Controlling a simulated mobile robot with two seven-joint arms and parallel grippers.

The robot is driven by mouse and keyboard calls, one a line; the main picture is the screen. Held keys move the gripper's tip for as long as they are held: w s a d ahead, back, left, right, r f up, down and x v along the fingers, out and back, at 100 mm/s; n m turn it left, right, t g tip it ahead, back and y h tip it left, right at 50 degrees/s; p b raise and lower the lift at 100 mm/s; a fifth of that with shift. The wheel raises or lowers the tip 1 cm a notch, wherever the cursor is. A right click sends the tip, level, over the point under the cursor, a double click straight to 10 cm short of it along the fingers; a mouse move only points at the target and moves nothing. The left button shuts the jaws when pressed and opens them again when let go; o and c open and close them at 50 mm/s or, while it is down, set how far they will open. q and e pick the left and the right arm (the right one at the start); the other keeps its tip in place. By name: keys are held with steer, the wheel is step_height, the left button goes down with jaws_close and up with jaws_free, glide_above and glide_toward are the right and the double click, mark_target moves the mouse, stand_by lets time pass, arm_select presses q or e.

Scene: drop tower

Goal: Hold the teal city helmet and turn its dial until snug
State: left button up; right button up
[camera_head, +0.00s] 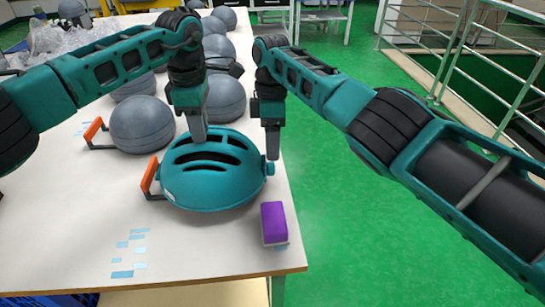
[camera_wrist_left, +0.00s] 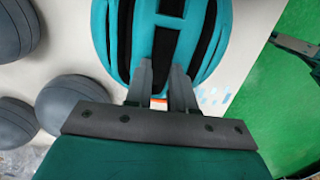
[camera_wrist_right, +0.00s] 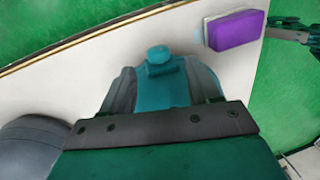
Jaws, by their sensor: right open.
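The teal helmet (camera_head: 208,185) sits dome up near the right edge of the white table, its dark vent slots showing. It also shows in the left wrist view (camera_wrist_left: 207,40). My left gripper (camera_head: 200,138) is at the far side of its top; its fingers (camera_wrist_left: 163,70) are close together with part of the shell between them. A small teal dial (camera_head: 270,168) sticks out at the helmet's right end. My right gripper (camera_head: 272,153) is just above it, its fingers (camera_wrist_right: 163,72) apart on both sides of the teal dial end (camera_wrist_right: 158,55).
A purple block (camera_head: 273,220) with a pale base lies near the table's right edge. An orange and black bracket (camera_head: 150,174) is at the teal helmet's left. The table's (camera_head: 60,225) front left is clear.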

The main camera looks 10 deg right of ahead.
mark_target(262, 161)
step_height(262, 161, up, 6)
steer(key=shift+w, duration=0.45)
steer(key=shift+d, duration=0.1)
steer(key=a+y, duration=0.1)
steer(key=s+f+y, duration=0.1)
steer(key=a+f+m+g+y, duration=0.1)
steer(key=y, duration=0.1)
steer(key=shift+s+a, duration=0.2)
steer(key=shift+a, duration=0.15)
steer(key=y, duration=0.1)
steer(key=a+y, duration=0.1)
steer(key=y, duration=0.1)
steer(key=m+g+y, duration=0.1)
steer(key=shift+s+a+r+y, duration=0.2)
steer(key=shift+s+a+y, duration=0.05)
steer(key=shift+s+y, duration=0.05)
steer(key=shift+d+m+y, duration=0.15)
steer(key=shift+m+y, duration=0.15)
steer(key=shift+y, duration=0.6)
steer(key=s+d+f+n+t+y, duration=0.1)
steer(key=d+f+n+t, duration=0.15)
steer(key=d, duration=0.55)
steer(key=s+d+f+n+t+y, duration=0.2)
steer(key=d+f+t, duration=0.2)
steer(key=d, duration=0.4)
steer(key=x, duration=1.2)
steer(key=shift+w+f, duration=0.3)
